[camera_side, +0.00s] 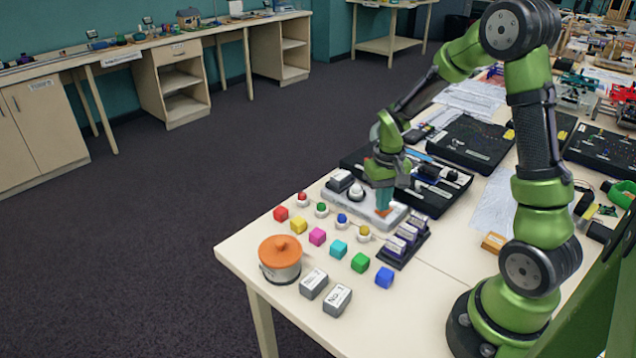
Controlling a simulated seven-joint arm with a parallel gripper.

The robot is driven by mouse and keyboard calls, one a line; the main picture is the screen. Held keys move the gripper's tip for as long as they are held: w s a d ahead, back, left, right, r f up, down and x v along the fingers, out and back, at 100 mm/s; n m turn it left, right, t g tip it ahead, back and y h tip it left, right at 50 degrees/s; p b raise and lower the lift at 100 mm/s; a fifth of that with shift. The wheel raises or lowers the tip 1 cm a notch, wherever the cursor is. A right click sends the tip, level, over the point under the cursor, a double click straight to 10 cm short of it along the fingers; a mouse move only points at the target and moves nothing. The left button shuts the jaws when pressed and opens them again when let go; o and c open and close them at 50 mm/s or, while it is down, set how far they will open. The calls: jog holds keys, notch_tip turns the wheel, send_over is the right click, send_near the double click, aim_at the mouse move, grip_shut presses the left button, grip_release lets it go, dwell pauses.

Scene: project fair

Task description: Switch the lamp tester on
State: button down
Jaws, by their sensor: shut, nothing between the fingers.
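The lamp tester is the long light grey board (345,205) on the table. A dark block (340,180) and a white dome (356,190) sit at its left part. My gripper (383,209) points down over the right part of the board, with its fingers shut and nothing held. Its tip is at or just above the board; I cannot tell if it touches. An orange-red patch shows at the fingertips; I cannot tell whether it is part of the board. The switch is not clearly visible, and the dome shows no clear glow.
Several coloured cubes (317,236) and small knobs stand in front of the board. A pot with an orange lid (280,258) and two grey blocks (337,299) are at the near edge. A dark rack (404,246) stands close on the right, black trays (470,141) behind.

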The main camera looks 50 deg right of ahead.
jog(key=shift+f, duration=0.3)
jog(key=shift+r, duration=3.55)
jog(key=shift+f, duration=0.1)
jog(key=s+a+r+n+t+y, duration=0.1)
jog(key=s+a+r+t, duration=0.2)
jog(key=a+r, duration=0.3)
jog(key=s+a+r+t+y, duration=0.1)
jog(key=s+a+r+t, duration=0.3)
jog(key=a, duration=0.6)
notch_tip(320, 180, up, 4)
jog(key=shift+s+a+f+n, duration=0.2)
jog(key=shift+s+n, duration=0.2)
jog(key=shift+s, duration=0.85)
